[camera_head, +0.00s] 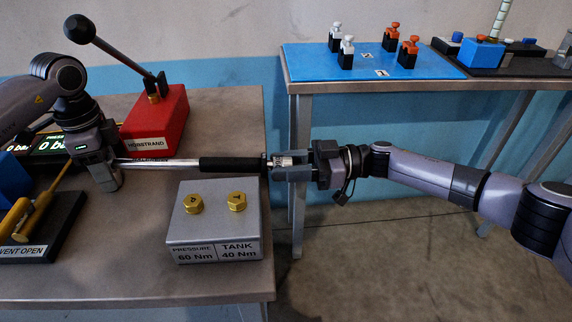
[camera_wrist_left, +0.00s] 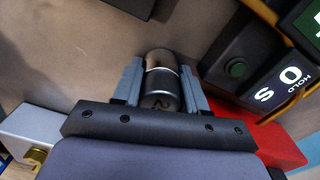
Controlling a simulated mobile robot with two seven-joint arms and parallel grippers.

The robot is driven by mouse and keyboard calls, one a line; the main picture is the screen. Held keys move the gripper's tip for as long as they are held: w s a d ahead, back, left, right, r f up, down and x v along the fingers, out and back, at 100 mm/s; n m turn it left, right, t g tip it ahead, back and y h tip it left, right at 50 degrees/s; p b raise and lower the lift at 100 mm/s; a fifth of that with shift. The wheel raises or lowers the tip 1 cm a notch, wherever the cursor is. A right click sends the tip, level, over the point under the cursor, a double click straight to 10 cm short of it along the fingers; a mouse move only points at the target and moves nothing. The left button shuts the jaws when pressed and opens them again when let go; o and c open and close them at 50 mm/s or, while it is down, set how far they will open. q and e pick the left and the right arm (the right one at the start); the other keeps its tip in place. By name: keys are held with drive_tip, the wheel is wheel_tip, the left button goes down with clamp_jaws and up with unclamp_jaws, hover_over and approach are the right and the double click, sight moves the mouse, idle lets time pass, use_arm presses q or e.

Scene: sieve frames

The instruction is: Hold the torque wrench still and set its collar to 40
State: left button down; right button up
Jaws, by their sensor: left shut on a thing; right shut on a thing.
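The torque wrench (camera_head: 232,163) lies level across the bench's right side, with a bright steel shaft (camera_head: 165,163) and a black grip. Its collar (camera_head: 283,160), at the right end past the bench edge, carries small marks too fine to read. My left gripper (camera_head: 106,172) is shut on the wrench's left end. In the left wrist view a dark metal cylinder (camera_wrist_left: 161,82) sits between the fingers of this gripper (camera_wrist_left: 163,92). My right gripper (camera_head: 287,165) is shut at the collar end, its fingers partly hiding the collar.
A grey block (camera_head: 213,222) with two brass hex fittings, labelled PRESSURE 60 Nm and TANK 40 Nm, stands just in front of the wrench. A red box (camera_head: 160,113) with a black-knobbed lever stands behind. A yellow handle (camera_head: 22,212) is at left. A second table (camera_head: 430,95) stands back right.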

use_arm(q)
drive_tip(key=shift+r, duration=0.1)
use_arm(e)
drive_tip(key=shift+n, duration=1.3)
drive_tip(key=shift+f, duration=0.1)
drive_tip(key=o, duration=1)
drive_tip(key=shift+o, duration=0.2)
drive_tip(key=d, duration=1.2)
drive_tip(key=shift+s+d, duration=0.1)
use_arm(q)
drive_tip(key=c, duration=0.5)
unclamp_jaws()
